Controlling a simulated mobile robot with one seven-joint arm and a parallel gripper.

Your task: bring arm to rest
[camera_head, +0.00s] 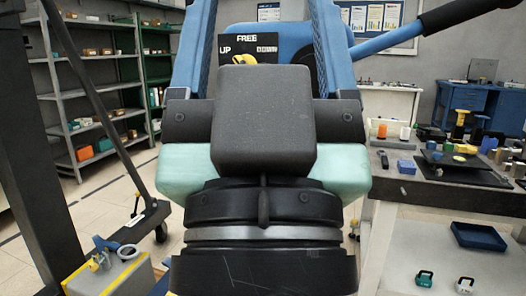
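My arm (264,122) fills the middle of the head view, close to the camera. A dark block stands above dark rings and a pale grey band, with pale green parts to either side. Behind it rise blue parts, and a blue bar with a black end reaches to the upper right; I cannot tell whether these are mine. No gripper fingers show, so I cannot see whether my gripper is open or holds anything.
Grey shelves (88,92) with small parts stand at left. A workbench (405,190) at right carries a yellow object (461,120) and other items. A dark blue tray (479,236) and two padlock-like items lie lower. A yellow-grey box (112,275) is lower left. Some tiled floor is clear.

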